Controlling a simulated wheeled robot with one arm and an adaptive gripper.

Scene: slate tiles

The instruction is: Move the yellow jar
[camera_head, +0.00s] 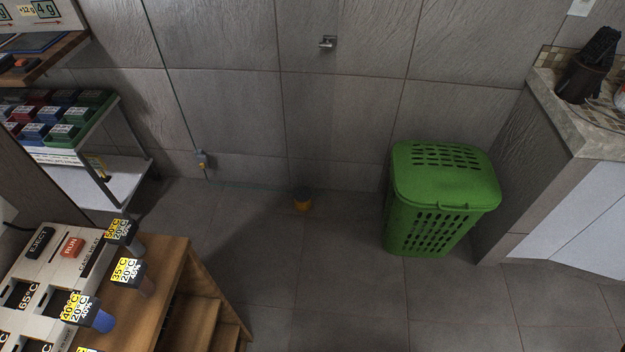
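My gripper is not in view.
A stone-topped counter (575,120) is at the right. A wooden desk (165,290) with a control panel (50,285) fills the lower left, and a shelf (110,185) stands behind.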

